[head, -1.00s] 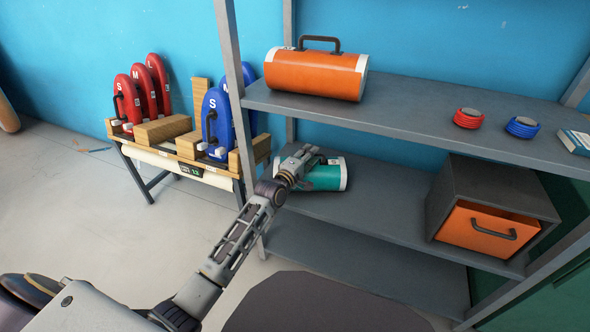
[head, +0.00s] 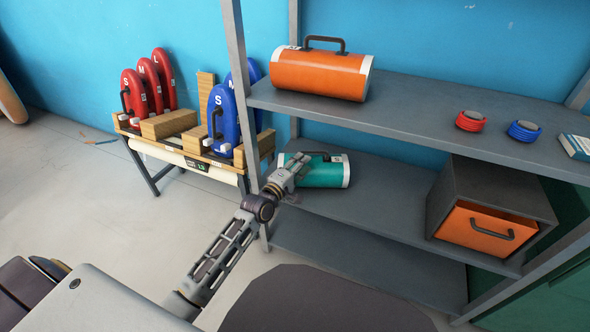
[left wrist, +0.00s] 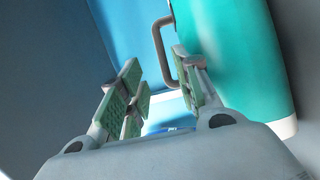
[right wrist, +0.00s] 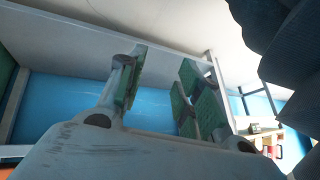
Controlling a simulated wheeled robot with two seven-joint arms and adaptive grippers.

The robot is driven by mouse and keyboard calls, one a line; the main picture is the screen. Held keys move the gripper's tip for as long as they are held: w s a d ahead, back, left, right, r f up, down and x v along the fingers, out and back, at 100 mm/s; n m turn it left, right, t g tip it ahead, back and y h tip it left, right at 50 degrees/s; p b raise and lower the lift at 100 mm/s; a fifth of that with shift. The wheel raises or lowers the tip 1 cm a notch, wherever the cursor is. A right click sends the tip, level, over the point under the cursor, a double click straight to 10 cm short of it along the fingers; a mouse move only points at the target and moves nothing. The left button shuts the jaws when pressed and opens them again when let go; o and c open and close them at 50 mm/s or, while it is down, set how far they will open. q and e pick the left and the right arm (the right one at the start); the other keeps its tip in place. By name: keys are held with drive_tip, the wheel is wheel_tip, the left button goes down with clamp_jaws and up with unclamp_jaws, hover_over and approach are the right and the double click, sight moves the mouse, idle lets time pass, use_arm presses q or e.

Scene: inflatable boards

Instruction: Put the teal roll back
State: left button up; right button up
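The teal roll (head: 326,172) lies on the middle shelf at its left end, with white ends and a dark handle on top. It also shows at the right of the left wrist view (left wrist: 235,55), with its handle (left wrist: 162,50) close to the fingers. My left gripper (head: 297,165) is at the roll's left end. In the left wrist view my left gripper (left wrist: 160,85) is open, with nothing between its fingers; one finger lies beside the handle and the roll. My right gripper (right wrist: 160,90) is open and empty; it is not visible in the head view.
An orange roll (head: 320,74) lies on the top shelf (head: 420,118) above the teal one. Red (head: 470,120) and blue (head: 524,131) rings lie farther right. A grey box with an orange drawer (head: 488,228) stands right on the middle shelf. A wooden rack (head: 168,124) holds red and blue boards.

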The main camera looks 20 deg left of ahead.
use_arm(q)
drive_tip(key=p+v, duration=0.1)
drive_tip(key=v, duration=0.2)
drive_tip(key=shift+s, duration=0.2)
use_arm(e)
drive_tip(key=shift+d+r, duration=0.2)
drive_tip(key=shift+r, duration=0.35)
drive_tip(key=shift+d+r, duration=0.15)
drive_tip(key=shift+r, duration=0.35)
drive_tip(key=shift+w+a+r, duration=0.15)
drive_tip(key=shift+a, duration=0.05)
